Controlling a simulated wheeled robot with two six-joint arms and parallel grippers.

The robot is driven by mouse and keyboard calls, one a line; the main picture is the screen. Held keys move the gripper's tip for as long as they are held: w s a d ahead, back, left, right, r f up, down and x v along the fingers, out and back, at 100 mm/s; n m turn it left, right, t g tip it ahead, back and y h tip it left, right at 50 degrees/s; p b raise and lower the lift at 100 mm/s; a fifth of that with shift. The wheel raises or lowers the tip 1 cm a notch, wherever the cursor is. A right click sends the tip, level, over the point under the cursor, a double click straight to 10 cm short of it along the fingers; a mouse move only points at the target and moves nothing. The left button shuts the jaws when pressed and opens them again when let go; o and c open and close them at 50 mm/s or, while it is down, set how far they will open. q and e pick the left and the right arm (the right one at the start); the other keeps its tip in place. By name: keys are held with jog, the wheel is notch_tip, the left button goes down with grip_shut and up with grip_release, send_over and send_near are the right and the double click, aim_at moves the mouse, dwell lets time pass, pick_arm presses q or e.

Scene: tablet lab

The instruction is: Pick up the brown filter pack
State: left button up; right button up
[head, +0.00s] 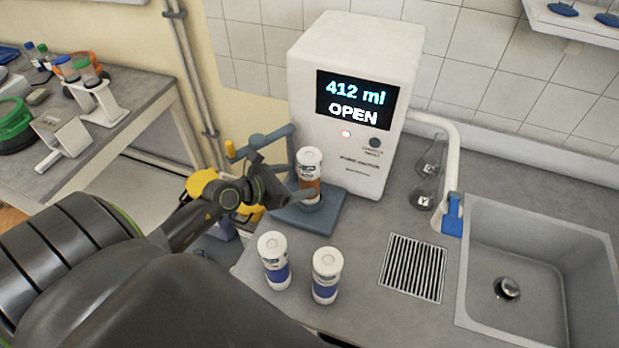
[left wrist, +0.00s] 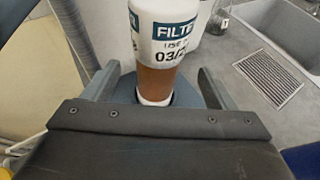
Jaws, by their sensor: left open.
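The brown filter pack (head: 309,175) stands upright on a blue-grey holder (head: 325,224) in front of the white water machine. It has a white top and a brown lower body. My left gripper (head: 298,193) is at the pack with its fingers on either side of its lower part. In the left wrist view the pack (left wrist: 158,80) stands between the open fingers (left wrist: 155,92), with gaps showing on both sides. The pack's top is cut off in that view. My right gripper is not in view.
Two white packs with blue bands, one left (head: 275,262) and one right (head: 326,275), stand on the counter in front. The machine (head: 348,110) reads "412 ml OPEN".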

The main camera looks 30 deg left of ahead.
pick_arm(q)
jog(key=shift+f+p+x, duration=0.2)
jog(key=shift+p+x, duration=0.45)
jog(key=shift+x, duration=2.15)
jog(key=shift+a, duration=0.15)
jog(key=shift+s, duration=0.1)
jog(key=shift+c, duration=0.9)
jog(key=c, duration=1.2)
